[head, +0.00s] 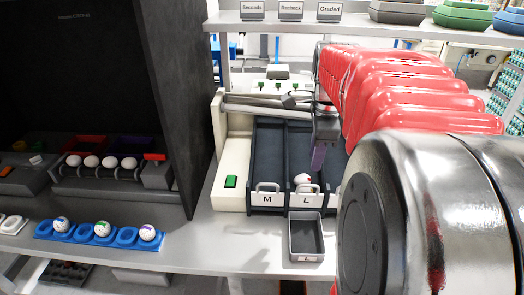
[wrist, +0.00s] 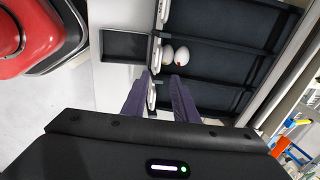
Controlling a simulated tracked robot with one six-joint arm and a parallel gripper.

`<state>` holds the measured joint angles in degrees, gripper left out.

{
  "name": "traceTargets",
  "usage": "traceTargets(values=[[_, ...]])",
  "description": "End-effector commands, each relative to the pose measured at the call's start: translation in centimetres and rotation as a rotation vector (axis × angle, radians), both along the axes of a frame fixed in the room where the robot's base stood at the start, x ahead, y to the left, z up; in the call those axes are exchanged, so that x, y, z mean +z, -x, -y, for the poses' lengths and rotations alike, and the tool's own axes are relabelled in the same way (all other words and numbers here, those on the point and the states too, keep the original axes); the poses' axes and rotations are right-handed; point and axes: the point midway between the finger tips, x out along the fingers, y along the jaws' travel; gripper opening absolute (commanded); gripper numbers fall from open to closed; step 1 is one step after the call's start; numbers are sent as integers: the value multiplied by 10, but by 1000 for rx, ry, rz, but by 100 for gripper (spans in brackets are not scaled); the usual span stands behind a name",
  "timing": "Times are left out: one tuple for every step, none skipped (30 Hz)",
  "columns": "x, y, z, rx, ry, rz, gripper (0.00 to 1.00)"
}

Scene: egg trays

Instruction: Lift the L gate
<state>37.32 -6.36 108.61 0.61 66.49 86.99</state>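The L gate (head: 300,200) is a white plate marked L with a loop handle, standing down at the front end of its dark lane. Its handle also shows in the wrist view (wrist: 156,55). Two white eggs (wrist: 175,51) lie close behind it, one with a red mark. My gripper (head: 318,158) has purple fingers pointing down, above the lanes and behind the gate in the head view. In the wrist view the fingers (wrist: 162,77) are apart with no egg between them. I cannot tell their height above the gate.
The M gate (head: 266,199) stands beside the L gate on the left. A small grey open tray (head: 292,243) sits in front of the L gate. A green button (head: 231,181) is on the cream housing. Blue egg holders (head: 72,236) with several eggs lie at the left.

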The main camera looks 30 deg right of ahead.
Motion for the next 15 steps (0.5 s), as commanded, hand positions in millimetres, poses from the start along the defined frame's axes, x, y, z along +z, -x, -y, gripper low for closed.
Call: traceTargets(values=[[-9, -1, 1, 0, -2, -3, 26], [-13, -2, 1, 0, -3, -4, 26], [-20, -3, 2, 0, -2, -3, 26], [-24, -3, 2, 0, -3, -4, 26], [-29, -4, 3, 0, -2, -3, 26], [-35, -5, 3, 0, -2, -3, 26], [-39, -6, 4, 0, -2, -3, 26], [-44, -7, 5, 0, -2, -2, 26], [-50, -7, 5, 0, -3, -4, 26], [-55, -8, 6, 0, -2, -3, 26], [-59, -9, 6, 0, -2, -3, 26], [-65, -10, 7, 1, -2, -3, 26], [-70, -11, 7, 1, -2, -3, 26], [-74, -11, 8, 1, -3, -4, 26], [-80, -12, 8, 1, -2, -3, 26]])
